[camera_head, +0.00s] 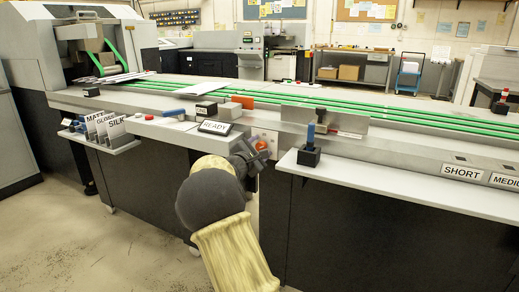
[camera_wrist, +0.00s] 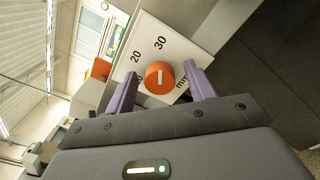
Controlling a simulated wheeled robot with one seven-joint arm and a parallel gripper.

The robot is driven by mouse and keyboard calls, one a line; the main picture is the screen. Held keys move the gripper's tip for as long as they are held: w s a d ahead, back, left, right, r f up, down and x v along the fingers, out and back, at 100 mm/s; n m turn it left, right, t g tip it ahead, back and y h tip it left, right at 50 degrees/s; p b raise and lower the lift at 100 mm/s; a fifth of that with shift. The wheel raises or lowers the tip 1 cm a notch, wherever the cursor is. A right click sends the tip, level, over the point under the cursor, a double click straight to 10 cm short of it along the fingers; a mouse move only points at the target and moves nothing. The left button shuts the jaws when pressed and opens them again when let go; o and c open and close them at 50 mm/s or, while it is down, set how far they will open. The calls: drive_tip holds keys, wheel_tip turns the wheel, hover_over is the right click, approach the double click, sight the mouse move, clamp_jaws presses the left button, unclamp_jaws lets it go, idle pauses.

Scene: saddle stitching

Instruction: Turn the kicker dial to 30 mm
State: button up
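The kicker dial (camera_wrist: 160,77) is a round orange knob with a white line, on a white plate (camera_wrist: 177,46) marked 20, 30 and mm; another number is partly hidden by a finger. The white line stands upright in the wrist view, roughly in line with the 30 above the knob; I cannot tell which end is the pointer. My gripper (camera_wrist: 162,68) is open, its purple fingers on either side of the knob with visible gaps. In the head view the orange dial (camera_head: 261,145) shows on the machine's front, just beyond my gripper (camera_head: 256,152).
A READY display (camera_head: 214,127) sits above left of my gripper. A grey shelf (camera_head: 400,187) with a blue-handled block (camera_head: 310,145) juts out to the right. A rack of MATT, GLOSS and SILK cards (camera_head: 105,128) is at left. Open floor lies at front left.

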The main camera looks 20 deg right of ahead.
drive_tip(key=p+v, duration=0.2)
drive_tip(key=v, duration=1.5)
drive_tip(key=shift+s, duration=0.2)
drive_tip(key=shift+a, duration=0.15)
drive_tip(key=s+d+f+m+g+y, duration=0.3)
drive_tip(key=s+f+m+g+y, duration=0.4)
drive_tip(key=s+f, duration=0.7)
drive_tip(key=s+a+f+m+g+y, duration=0.1)
drive_tip(key=s+a+f+m+y, duration=0.2)
drive_tip(key=s+a+m+y, duration=0.65)
drive_tip(key=s+r+h+p, duration=0.2)
drive_tip(key=s+r+p, duration=0.1)
drive_tip(key=r+p, duration=3.4)
drive_tip(key=shift+a+r+p, duration=0.4)
drive_tip(key=shift+a+p, duration=0.05)
drive_tip(key=shift+p, duration=0.55)
